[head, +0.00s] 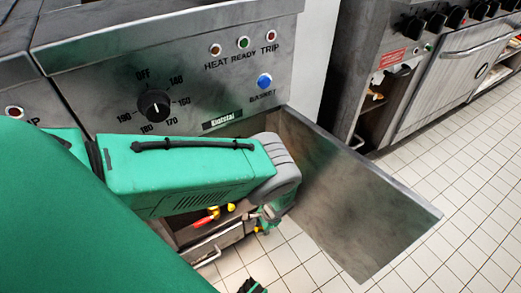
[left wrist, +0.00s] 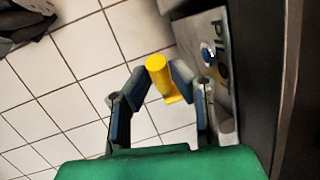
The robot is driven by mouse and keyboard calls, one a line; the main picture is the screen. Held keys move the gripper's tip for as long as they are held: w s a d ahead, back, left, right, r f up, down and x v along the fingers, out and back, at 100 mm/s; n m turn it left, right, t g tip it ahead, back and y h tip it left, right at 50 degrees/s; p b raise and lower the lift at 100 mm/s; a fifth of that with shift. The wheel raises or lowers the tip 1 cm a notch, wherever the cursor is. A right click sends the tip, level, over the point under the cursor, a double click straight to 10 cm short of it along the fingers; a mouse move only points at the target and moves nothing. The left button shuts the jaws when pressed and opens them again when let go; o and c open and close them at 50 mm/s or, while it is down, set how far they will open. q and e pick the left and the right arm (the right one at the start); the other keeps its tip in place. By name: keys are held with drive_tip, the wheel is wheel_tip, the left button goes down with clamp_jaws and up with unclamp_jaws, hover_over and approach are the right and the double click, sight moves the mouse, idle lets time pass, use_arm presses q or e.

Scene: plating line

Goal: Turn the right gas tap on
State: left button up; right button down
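My left gripper (head: 268,222) reaches down into the opening below the fryer panel. The handle's lower part slants between the fingers. In the head view only a bit of yellow (head: 258,229) shows at the fingertips. Another yellow handle (head: 230,207) and a red handle with yellow (head: 206,217) lie to the left in the opening. The arm hides part of that space. My right gripper is not recognisable in either view.
A metal door (head: 350,200) stands open to the right of my gripper. The fryer panel with its black dial (head: 154,103) and blue button (head: 264,81) is above my arm. A range (head: 450,75) stands farther right. The tiled floor (head: 450,230) is clear.

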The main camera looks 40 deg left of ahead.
sight(261, 228)
use_arm(q)
drive_tip(key=shift+o, duration=1.2)
drive_tip(key=shift+r, duration=0.15)
wheel_tip(261, 228, up, 10)
